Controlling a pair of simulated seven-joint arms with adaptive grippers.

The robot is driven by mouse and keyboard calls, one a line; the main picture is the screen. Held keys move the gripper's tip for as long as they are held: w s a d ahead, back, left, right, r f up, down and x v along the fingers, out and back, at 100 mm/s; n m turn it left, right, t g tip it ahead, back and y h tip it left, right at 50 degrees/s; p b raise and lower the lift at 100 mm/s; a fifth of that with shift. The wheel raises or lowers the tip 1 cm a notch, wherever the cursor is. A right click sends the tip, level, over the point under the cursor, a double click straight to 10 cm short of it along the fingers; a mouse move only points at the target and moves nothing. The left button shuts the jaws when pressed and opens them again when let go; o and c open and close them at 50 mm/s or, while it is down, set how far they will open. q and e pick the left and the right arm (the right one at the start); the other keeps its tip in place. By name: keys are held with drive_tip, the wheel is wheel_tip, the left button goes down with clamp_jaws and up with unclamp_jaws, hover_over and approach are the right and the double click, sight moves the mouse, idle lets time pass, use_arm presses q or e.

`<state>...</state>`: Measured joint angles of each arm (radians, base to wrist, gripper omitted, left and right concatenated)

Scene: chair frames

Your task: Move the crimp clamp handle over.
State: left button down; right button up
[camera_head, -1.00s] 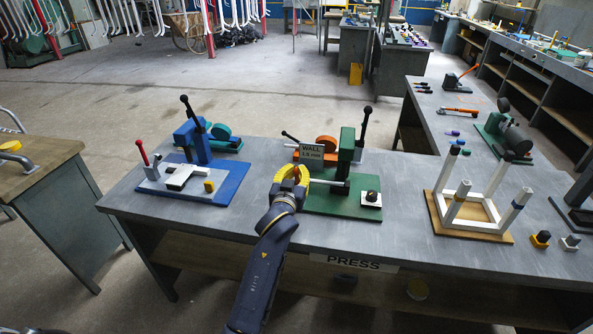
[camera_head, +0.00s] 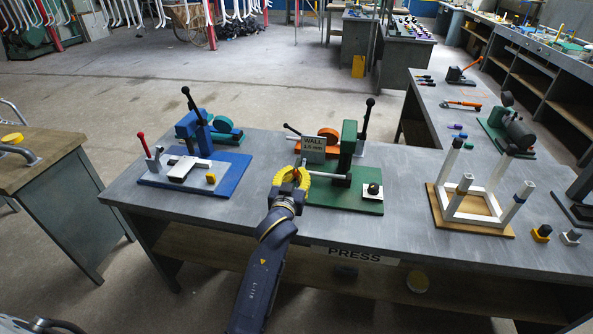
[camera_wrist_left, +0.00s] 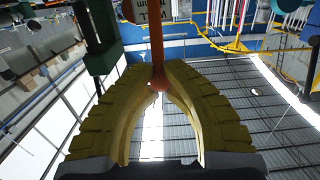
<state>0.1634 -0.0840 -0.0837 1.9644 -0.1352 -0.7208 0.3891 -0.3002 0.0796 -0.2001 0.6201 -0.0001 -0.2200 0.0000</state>
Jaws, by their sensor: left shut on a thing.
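The crimp clamp handle is a slim red-orange rod with a rounded end. In the left wrist view the handle (camera_wrist_left: 157,60) stands between the two yellow fingers, its rounded end at their meeting tips. My left gripper (camera_head: 295,173) is shut on it at the left side of the green press station (camera_head: 345,203). In the head view only a small red bit of the handle shows at the fingertips. The clamp's base is hidden behind the fingers. A pale tube (camera_head: 330,176) lies across the station just right of the fingers. My right gripper is not in view.
A white frame (camera_head: 470,203) stands at right.

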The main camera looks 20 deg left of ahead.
use_arm(q)
drive_tip(key=shift+f, duration=0.15)
drive_tip(key=shift+s+d+f, duration=0.1)
drive_tip(key=shift+s+f, duration=1)
drive_tip(key=shift+s, duration=0.1)
drive_tip(key=shift+s+f, duration=0.45)
drive_tip(key=shift+f, duration=0.3)
drive_tip(key=shift+s+f, duration=0.35)
drive_tip(key=shift+f, duration=0.3)
drive_tip(key=shift+s+d+f, duration=0.1)
drive_tip(key=shift+s+f, duration=0.1)
drive_tip(key=shift+f, duration=0.4)
drive_tip(key=c, duration=1.3)
unclamp_jaws()
